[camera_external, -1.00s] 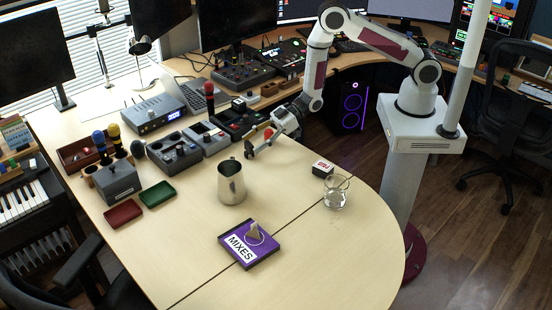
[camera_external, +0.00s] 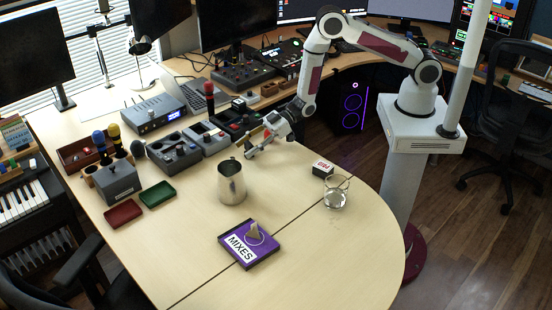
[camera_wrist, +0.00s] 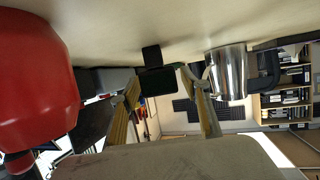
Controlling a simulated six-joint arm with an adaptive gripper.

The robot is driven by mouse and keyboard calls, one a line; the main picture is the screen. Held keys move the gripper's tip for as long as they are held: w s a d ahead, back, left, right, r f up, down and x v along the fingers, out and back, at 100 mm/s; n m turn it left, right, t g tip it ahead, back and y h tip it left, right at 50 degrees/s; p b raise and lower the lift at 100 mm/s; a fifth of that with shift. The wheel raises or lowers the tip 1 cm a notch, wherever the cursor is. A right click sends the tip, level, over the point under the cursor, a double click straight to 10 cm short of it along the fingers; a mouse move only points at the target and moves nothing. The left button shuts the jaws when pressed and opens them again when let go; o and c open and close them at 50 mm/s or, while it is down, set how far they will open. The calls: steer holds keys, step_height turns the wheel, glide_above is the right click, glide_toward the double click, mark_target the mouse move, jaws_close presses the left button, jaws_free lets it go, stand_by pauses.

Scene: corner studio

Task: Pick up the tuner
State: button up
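In the wrist view a small black block-like thing (camera_wrist: 157,82), which looks like the tuner, shows between and beyond my fingertips, close to the tabletop. I cannot tell whether a finger touches it. My gripper (camera_external: 251,151) is low over the table, right of the grey devices and behind the metal pitcher. In the wrist view my gripper (camera_wrist: 160,92) has its two yellowish fingers spread apart, with a gap between them. I cannot make out the tuner in the external view.
A metal pitcher (camera_external: 232,184) stands close in front of my gripper; the pitcher also shows in the wrist view (camera_wrist: 227,72). A large red rounded thing (camera_wrist: 35,75) is close at the wrist view's left. A glass (camera_external: 336,192) and purple MIXES box (camera_external: 262,255) stand farther forward.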

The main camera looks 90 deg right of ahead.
mark_target(247, 144)
steer(key=c, duration=0.6)
steer(key=shift+r, duration=0.15)
steer(key=shift+r, duration=4.85)
